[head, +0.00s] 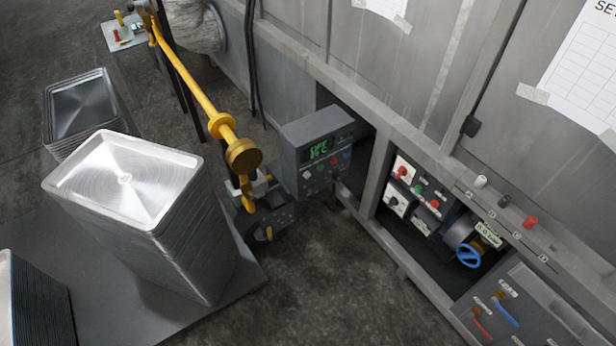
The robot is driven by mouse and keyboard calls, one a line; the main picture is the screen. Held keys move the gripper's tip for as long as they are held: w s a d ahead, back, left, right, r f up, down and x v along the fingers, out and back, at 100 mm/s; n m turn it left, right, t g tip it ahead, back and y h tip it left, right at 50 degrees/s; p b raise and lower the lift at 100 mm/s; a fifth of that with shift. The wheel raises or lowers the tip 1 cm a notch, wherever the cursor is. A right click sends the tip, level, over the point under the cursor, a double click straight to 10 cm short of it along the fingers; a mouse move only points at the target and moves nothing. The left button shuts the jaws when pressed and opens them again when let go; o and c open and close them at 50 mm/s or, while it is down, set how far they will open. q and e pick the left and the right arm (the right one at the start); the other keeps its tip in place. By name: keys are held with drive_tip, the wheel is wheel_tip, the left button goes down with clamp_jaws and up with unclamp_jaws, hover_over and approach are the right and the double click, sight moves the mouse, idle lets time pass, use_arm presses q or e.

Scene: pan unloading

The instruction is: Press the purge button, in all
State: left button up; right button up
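A grey control box (318,150) with a lit green display (318,148) stands out from the machine at the middle. Small round buttons sit below its display, including a red button (334,161) and a blue one. Their labels are too small to read, so I cannot tell which is the purge button. A recessed panel (416,190) at the right also carries red and green buttons or knobs. Neither of my grippers is in view.
A tall stack of metal pans (125,180) stands at the left, with other stacks beside it. A yellow pipe (195,90) ends in front of the control box's left side. A blue handwheel (468,256) sits in the right recess. The floor (330,280) below is clear.

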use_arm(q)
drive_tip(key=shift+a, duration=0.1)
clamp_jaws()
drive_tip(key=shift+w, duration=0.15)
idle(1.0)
